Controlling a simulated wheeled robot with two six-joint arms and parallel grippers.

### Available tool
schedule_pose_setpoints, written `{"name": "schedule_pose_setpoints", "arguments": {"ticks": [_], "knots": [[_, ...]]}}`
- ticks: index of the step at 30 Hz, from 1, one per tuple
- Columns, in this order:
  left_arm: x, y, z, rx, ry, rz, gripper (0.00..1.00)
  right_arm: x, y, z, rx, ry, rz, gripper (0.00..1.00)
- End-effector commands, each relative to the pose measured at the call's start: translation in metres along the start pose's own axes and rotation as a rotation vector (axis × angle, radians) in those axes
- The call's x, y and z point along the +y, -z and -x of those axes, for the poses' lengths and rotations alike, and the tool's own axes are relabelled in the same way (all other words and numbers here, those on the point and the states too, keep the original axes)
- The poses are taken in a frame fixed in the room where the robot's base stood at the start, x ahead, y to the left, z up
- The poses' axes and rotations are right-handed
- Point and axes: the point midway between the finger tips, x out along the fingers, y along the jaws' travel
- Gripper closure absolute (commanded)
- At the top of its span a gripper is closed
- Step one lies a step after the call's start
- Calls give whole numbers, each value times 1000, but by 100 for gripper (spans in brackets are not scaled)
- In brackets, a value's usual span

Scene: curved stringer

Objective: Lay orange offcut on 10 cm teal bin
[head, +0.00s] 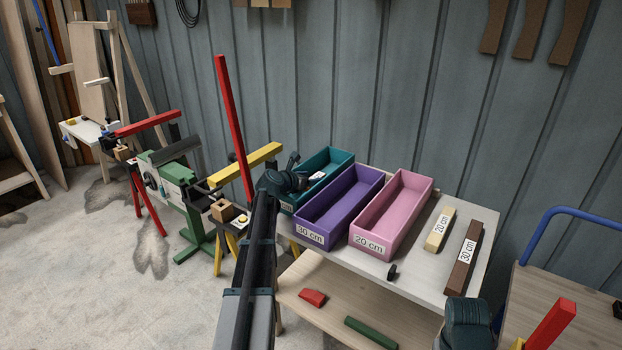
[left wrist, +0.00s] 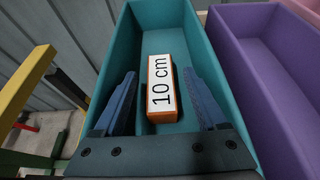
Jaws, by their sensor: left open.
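The teal bin (head: 338,160) stands at the left end of the row of bins on the table; its open inside fills the middle of the left wrist view (left wrist: 143,25). The orange offcut (left wrist: 166,88), with a white "10 cm" label facing up, lies within the teal bin's outline, apparently on its floor. My left gripper (head: 303,178) reaches down over the teal bin. Its fingers are open, one on each side of the offcut, with a visible gap on both sides. My right gripper does not show.
A purple bin (head: 342,205) labelled 30 cm stands beside the teal one, then a pink bin (head: 395,215) labelled 20 cm. A cream 20 cm offcut (head: 440,229) and a brown 30 cm offcut (head: 465,252) lie on the right of the table. A yellow beam (head: 245,165) is left of the bins.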

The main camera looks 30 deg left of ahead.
Motion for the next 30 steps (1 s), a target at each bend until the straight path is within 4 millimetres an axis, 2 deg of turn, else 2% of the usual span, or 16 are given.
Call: {"name": "schedule_pose_setpoints", "arguments": {"ticks": [7, 15, 21, 24, 30], "knots": [[0, -17, 10, 0, -1, 0, 26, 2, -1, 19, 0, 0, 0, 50], [-2, -14, 74, 0, -1, 1, 26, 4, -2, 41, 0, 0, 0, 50], [-2, -13, 107, 0, -1, 0, 26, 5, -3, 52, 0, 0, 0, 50], [-1, -12, 117, 0, -1, 1, 26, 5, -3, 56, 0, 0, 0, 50], [0, -11, 125, 0, 0, 0, 26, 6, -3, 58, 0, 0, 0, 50]]}}
